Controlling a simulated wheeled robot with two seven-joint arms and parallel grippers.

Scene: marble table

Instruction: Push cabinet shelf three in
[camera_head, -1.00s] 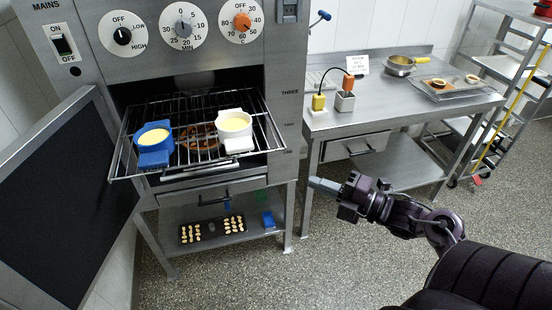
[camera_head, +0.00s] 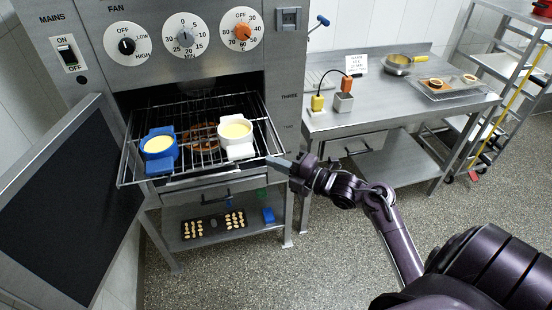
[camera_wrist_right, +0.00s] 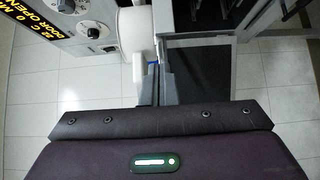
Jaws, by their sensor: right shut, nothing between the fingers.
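The wire rack shelf (camera_head: 185,168) sticks out of the open cabinet oven (camera_head: 284,65), tilted in the picture. It holds a blue dish (camera_head: 160,165) and a white dish (camera_head: 238,150), both with yellow filling, and a brown round item (camera_head: 203,136) further back. My right gripper (camera_head: 275,160) is shut and empty, its tips pointing left at the rack's front right corner. I cannot tell whether they touch. In the right wrist view its fingers (camera_wrist_right: 147,92) are close together near a white dish (camera_wrist_right: 140,45). My left gripper is not in view.
The open oven door (camera_head: 65,205) stands on the left. Below are a closed drawer (camera_head: 232,187) and a lower shelf with a dark baking tray (camera_head: 213,228). A steel side table (camera_head: 400,112) stands to the right. The floor in front is clear.

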